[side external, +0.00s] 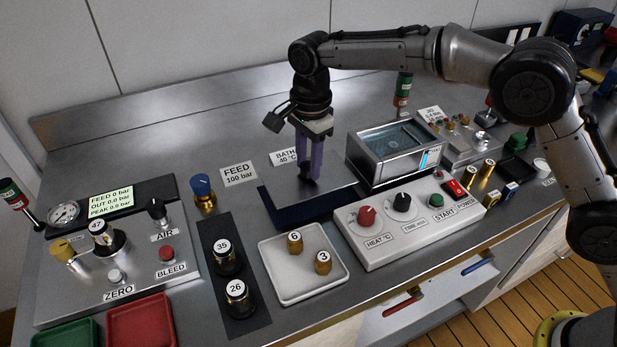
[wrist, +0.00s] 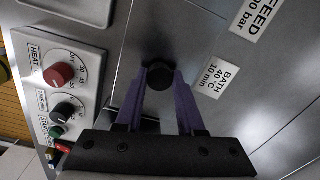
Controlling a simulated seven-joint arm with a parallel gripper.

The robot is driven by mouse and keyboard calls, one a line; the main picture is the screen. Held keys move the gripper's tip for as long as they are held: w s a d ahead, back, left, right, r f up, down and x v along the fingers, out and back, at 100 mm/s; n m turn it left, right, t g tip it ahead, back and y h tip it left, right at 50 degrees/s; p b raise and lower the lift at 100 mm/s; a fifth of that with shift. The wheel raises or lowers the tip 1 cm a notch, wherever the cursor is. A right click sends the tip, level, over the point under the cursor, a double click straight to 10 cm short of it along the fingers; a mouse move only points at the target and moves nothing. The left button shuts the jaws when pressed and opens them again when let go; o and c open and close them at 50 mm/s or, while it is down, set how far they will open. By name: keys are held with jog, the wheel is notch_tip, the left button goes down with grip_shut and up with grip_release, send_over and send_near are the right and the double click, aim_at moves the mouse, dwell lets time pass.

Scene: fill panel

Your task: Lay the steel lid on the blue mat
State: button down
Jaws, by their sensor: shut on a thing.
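The steel lid (side external: 335,192) is a flat grey plate with a black knob (wrist: 158,76). My gripper (side external: 308,178) points down with its purple fingers shut on the knob; the wrist view also shows the fingers (wrist: 160,82) on either side of it. The lid is over the blue mat (side external: 300,210), whose dark blue front edge shows below the plate. I cannot tell whether the lid touches the mat or hovers just above it. Most of the mat is hidden under the lid.
A white tray (side external: 290,298) with two brass weights is in front. BATH (side external: 285,157) and FEED (side external: 238,173) labels lie behind and left. A blue-capped valve (side external: 203,192) stands left.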

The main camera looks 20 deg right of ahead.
jog(key=shift+f, duration=2.05)
jog(key=shift+f, duration=0.15)
jog(key=c, duration=0.5)
grip_release()
jog(key=r, duration=1.1)
jog(key=shift+s+d+r, duration=0.1)
jog(key=shift+s+r, duration=0.15)
jog(key=shift+r, duration=0.4)
